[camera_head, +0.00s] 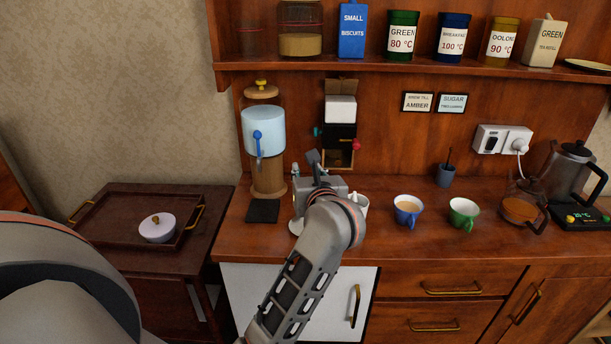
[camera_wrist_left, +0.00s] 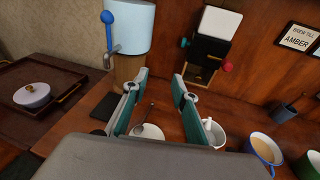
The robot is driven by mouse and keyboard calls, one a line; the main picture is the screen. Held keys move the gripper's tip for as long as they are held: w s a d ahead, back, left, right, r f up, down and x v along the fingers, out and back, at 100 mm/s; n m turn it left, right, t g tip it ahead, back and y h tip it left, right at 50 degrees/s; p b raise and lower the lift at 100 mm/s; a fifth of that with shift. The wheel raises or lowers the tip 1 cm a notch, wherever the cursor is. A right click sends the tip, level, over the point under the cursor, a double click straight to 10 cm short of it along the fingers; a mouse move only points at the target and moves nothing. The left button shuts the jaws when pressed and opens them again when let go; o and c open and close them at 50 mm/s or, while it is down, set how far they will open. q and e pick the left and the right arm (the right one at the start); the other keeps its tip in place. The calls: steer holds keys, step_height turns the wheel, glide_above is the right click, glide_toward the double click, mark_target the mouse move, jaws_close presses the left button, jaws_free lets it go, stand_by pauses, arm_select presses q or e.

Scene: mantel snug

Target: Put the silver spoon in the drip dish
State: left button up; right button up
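My left gripper (camera_head: 318,166) is over the counter in the head view, in front of the dispensers. In the left wrist view its two green-grey fingers (camera_wrist_left: 160,76) stand apart, with nothing gripped between them. A thin spoon (camera_wrist_left: 147,114) shows low in the gap between the fingers, at a small white round dish (camera_wrist_left: 153,132), which looks like the drip dish. I cannot tell whether the spoon lies in the dish or only over it. A white edge of the dish (camera_head: 295,228) shows left of the gripper in the head view. My right gripper is not in view.
A white cup (camera_wrist_left: 214,133) stands just right of the gripper. A blue cup (camera_head: 408,210), a green cup (camera_head: 463,213) and a glass pot (camera_head: 520,210) stand farther right. A wooden-based dispenser (camera_head: 265,130) and black pad (camera_head: 263,211) are left. A tray (camera_head: 110,232) holds a lidded bowl.

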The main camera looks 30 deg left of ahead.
arm_select(q)
steer(key=shift+r, duration=0.4)
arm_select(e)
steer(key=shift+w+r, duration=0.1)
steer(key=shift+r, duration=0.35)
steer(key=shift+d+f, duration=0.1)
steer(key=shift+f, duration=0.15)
